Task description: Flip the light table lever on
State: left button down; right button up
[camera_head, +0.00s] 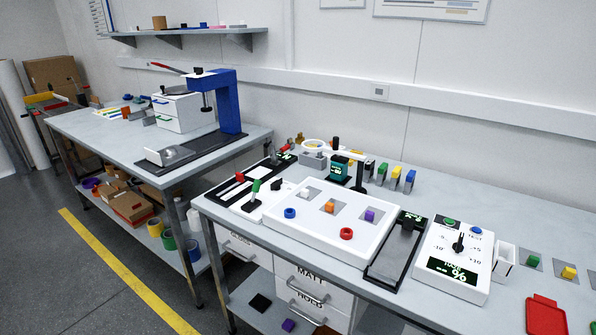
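The light table (290,237) is a white panel on the near bench, and its surface looks white and not clearly lit. A small lever with a green handle (256,186) stands on a white plate at the left of the light table. The handle leans slightly to the right at its top; I cannot tell which setting this is. On the panel are a blue ring (290,213), a red ring (346,233), an orange block (329,206) and a purple block (370,215). Neither of my grippers is in view.
A white control box (452,261) with a dial and green display stands right of the panel, beyond a black-framed tray (380,275). A red tray (545,316) lies at the lower right. Behind the panel stand several small coloured items. A blue press (229,103) stands on the left bench.

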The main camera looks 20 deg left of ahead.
aim_at(257, 184)
jog(key=z, duration=0.05)
jog(key=i, duration=1.15)
